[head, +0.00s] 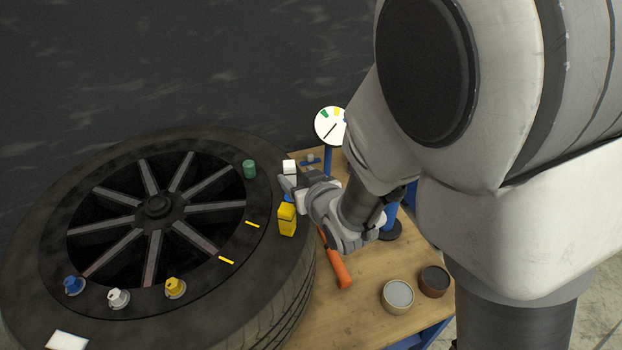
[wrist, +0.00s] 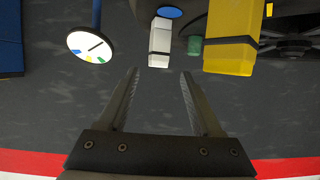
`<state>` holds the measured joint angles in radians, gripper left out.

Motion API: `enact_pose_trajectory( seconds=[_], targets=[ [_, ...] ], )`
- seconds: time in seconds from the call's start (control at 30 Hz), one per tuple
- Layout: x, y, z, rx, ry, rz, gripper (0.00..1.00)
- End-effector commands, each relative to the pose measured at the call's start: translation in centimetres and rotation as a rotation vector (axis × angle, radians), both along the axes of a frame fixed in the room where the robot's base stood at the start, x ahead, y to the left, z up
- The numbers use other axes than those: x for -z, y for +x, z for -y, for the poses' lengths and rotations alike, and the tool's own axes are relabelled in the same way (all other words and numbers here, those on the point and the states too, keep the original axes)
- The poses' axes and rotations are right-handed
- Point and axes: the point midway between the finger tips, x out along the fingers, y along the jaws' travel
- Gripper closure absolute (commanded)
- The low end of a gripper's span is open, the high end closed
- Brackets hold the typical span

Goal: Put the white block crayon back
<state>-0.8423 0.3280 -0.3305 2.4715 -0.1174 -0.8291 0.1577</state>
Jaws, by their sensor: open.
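The white block crayon (head: 289,167) shows at the far right of the tire, partly hidden behind my gripper (head: 287,184). In the wrist view the white block crayon (wrist: 159,44) is a tall block with a dark band, ahead of the gap between my fingertips (wrist: 160,74). My fingers are spread and nothing is between them. The yellow block crayon (head: 287,220) stands nearer on the tire's right side, and it looms large in the wrist view (wrist: 230,45). A green piece (head: 249,169) stands to the left of the white one.
The tire (head: 290,285) with a spoked wheel fills the left. Blue (head: 73,286), white (head: 118,298) and yellow (head: 175,287) knobs sit on its near side. The wooden bench (head: 335,318) holds an orange-handled tool (head: 336,262), two round tins and a dial (head: 329,125) on a blue post.

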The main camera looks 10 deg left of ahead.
Motion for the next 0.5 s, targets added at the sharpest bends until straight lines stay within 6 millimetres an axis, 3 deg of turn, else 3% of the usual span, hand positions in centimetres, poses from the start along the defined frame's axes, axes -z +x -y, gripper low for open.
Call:
enact_pose_trajectory(
  seconds=[0.1,0.5],
  targets=[
    [-0.6,-1.7,1.1,0.001,0.003,0.002,0.34],
    [-1.0,-2.6,1.6,0.003,0.003,0.005,0.34]
  ],
)
